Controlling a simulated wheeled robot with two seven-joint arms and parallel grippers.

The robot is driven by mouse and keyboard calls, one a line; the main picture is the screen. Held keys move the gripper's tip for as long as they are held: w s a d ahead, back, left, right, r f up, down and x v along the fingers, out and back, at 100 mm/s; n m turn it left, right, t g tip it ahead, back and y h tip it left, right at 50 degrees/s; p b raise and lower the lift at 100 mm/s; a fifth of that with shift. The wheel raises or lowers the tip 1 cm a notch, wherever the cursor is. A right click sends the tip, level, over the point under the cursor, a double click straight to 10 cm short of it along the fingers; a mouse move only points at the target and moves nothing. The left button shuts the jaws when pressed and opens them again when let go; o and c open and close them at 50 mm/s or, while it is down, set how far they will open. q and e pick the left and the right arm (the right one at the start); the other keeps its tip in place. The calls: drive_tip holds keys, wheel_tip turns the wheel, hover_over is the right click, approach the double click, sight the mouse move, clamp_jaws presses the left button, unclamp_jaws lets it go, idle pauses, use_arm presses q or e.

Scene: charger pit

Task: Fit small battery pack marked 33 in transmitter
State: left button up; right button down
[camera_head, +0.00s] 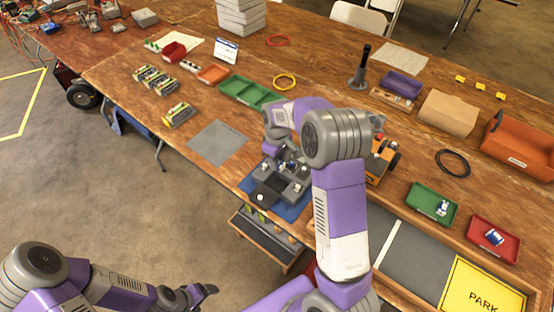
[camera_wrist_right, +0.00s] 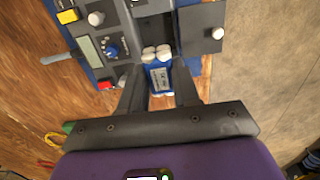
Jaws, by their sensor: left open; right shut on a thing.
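The grey transmitter (camera_head: 268,197) lies on a blue mat (camera_head: 293,213) at the table's near edge. In the right wrist view its grey body (camera_wrist_right: 117,22) shows knobs, a small screen and a dark open bay (camera_wrist_right: 154,30). My right gripper (camera_wrist_right: 160,88) is shut on a small blue battery pack (camera_wrist_right: 158,76) with white round cell ends, close to the bay's near edge. Its label is too small to read. Whether the pack touches the transmitter I cannot tell. In the head view my right arm hides the pack. My left gripper (camera_head: 205,291) is open and empty, away from the table.
A grey mat (camera_head: 217,143) lies bare left of the transmitter. An orange device (camera_head: 378,165) stands right of my arm. Green (camera_head: 425,203) and red (camera_head: 488,238) trays hold small packs.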

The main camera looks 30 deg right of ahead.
drive_tip(key=b, duration=0.6)
hover_over(277, 187)
wheel_tip(277, 187, down, 8)
drive_tip(key=shift+r, duration=0.15)
drive_tip(key=shift+f, duration=0.6)
drive_tip(key=shift+f+b, duration=1.45)
drive_tip(key=shift+f, duration=0.75)
drive_tip(key=c, duration=0.7)
unclamp_jaws()
drive_tip(key=shift+c, duration=0.2)
wheel_tip(277, 187, up, 8)
drive_tip(key=p, duration=0.2)
drive_tip(key=shift+f, duration=0.2)
drive_tip(key=shift+d, duration=0.1)
